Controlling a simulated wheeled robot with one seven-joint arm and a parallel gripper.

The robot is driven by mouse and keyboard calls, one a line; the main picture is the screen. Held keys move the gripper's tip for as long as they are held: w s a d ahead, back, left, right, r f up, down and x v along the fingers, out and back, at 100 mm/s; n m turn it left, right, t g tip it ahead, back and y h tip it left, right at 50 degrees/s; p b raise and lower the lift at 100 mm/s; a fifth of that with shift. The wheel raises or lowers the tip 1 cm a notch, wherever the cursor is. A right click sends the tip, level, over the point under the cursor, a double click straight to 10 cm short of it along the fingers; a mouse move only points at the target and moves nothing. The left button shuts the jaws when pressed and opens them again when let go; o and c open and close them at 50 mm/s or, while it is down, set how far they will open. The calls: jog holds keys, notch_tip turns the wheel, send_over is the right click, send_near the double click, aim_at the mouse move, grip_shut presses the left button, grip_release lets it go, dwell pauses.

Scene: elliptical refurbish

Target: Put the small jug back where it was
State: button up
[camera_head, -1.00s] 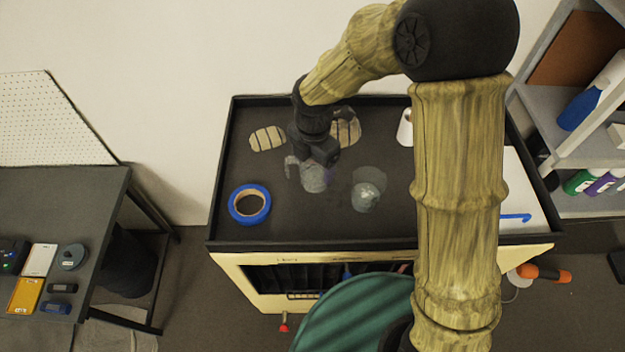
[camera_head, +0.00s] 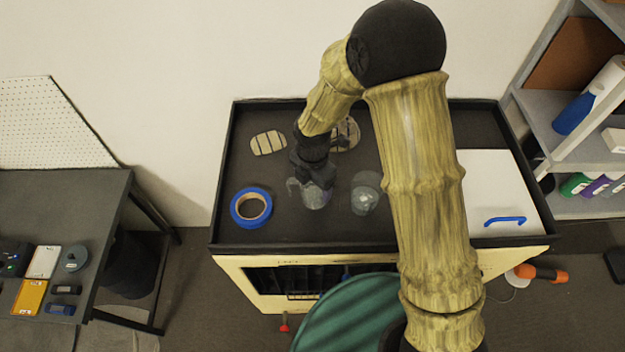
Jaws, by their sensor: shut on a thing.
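The small jug (camera_head: 314,197) is clear grey and glassy, with a handle on its left side. It is on or just above the black cart top, right of the blue tape roll; I cannot tell whether it touches the surface. My gripper (camera_head: 313,182) comes down over the jug from above and is shut on it. The fingertips are small and partly hidden by the wrist. A second clear glass vessel (camera_head: 365,196) stands close to the right of the jug, with a narrow gap between them.
A blue tape roll (camera_head: 251,207) lies to the left. Two slatted pale pads, one (camera_head: 268,143) at back left, lie behind. A white panel with a blue handle (camera_head: 505,220) is at right. A raised rim (camera_head: 226,180) edges the cart top. Free room lies in front of the jug.

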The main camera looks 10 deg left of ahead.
jog(key=shift+f, duration=0.1)
jog(key=o, duration=1.2)
jog(key=shift+w, duration=0.1)
jog(key=shift+c, duration=0.2)
notch_tip(320, 180, up, 12)
jog(key=b, duration=0.2)
jog(key=shift+b, duration=0.4)
